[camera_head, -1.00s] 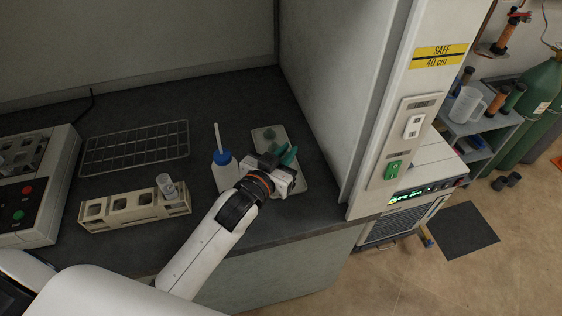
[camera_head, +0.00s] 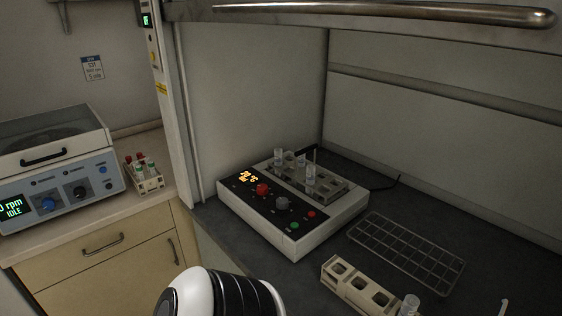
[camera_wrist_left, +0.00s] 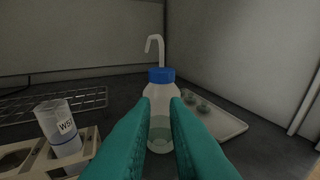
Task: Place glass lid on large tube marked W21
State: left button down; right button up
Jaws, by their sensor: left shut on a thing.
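In the left wrist view my left gripper (camera_wrist_left: 160,110) has teal fingers close together. A faint greenish glass lid (camera_wrist_left: 160,135) seems to be between them, hard to make out against the wash bottle behind. Two more lids (camera_wrist_left: 203,107) sit on a white tray (camera_wrist_left: 232,126) to the right. In the head view several glass tubes stand on the heating block (camera_head: 292,240): one at the front (camera_head: 310,178) and one at the back left (camera_head: 278,158). Their labels are unreadable, so I cannot tell which is W21. Neither gripper shows in the head view.
A wash bottle with a blue cap (camera_wrist_left: 160,75) stands directly beyond my left fingers. An empty wire rack (camera_head: 408,252) lies beside the block. A centrifuge (camera_head: 50,160) stands at left.

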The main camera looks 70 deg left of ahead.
aim_at(311, 167)
jog(key=j+u, duration=0.2)
jog(key=u, duration=0.2)
jog(key=i+j+u, duration=0.1)
jog(key=u, duration=0.25)
jog(key=i+j+u, duration=0.1)
jog(key=j+u, duration=0.15)
jog(key=u, duration=0.15)
jog(key=i+j+u, duration=0.1)
jog(key=u, duration=0.25)
jog(key=i+j, duration=0.1)
